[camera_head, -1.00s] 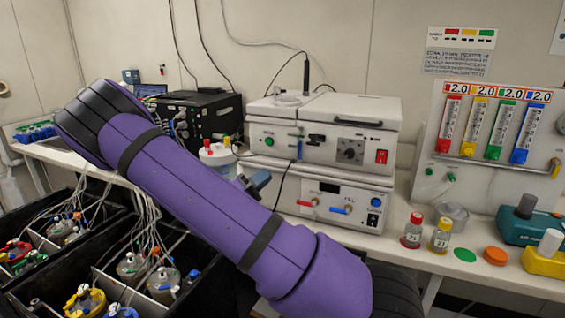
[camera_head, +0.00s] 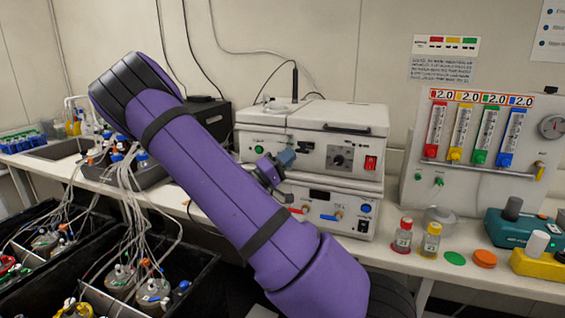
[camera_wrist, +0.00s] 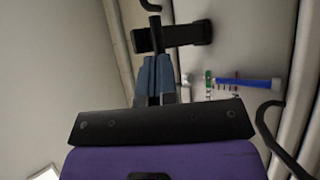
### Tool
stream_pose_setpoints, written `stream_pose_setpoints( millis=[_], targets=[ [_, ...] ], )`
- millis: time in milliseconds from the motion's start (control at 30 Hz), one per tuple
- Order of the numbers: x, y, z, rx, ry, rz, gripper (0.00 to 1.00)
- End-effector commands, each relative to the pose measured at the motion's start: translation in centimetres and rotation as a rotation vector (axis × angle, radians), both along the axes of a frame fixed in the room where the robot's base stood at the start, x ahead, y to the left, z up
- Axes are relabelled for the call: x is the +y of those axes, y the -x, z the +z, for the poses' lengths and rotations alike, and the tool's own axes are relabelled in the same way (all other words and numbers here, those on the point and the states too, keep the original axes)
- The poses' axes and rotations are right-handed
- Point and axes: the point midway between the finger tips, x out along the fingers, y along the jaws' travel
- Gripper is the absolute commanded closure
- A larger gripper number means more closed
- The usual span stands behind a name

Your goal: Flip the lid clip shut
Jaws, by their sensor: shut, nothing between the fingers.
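The white benchtop instrument (camera_head: 306,145) has a hinged lid (camera_head: 345,112) that looks closed on top. My gripper (camera_head: 285,158) is in front of the left part of its front panel, fingers shut and empty. In the wrist view my gripper's blue-grey fingers (camera_wrist: 157,60) point at a black bar-like part (camera_wrist: 190,34) on the panel, which may be the lid clip. The fingertips overlap its lower edge; I cannot tell whether they touch. In the head view my gripper and arm hide much of the clip area.
A second white unit (camera_head: 330,208) sits beneath the instrument. A red-capped bottle (camera_head: 403,236) and a yellow-capped bottle (camera_head: 431,240) stand to the right on the bench. A flowmeter panel (camera_head: 475,195) is behind them. Tubed vessels (camera_head: 153,292) fill black bins at front left.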

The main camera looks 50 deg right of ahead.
Motion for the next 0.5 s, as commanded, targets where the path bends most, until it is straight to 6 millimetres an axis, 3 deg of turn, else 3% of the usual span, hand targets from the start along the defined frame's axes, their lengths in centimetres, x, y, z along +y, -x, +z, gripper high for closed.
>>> stream_pose_setpoints(
  millis=[500],
  targets=[
    [0.03,-0.01,0.33,0.009,-0.028,0.002,1.00]
  ],
)
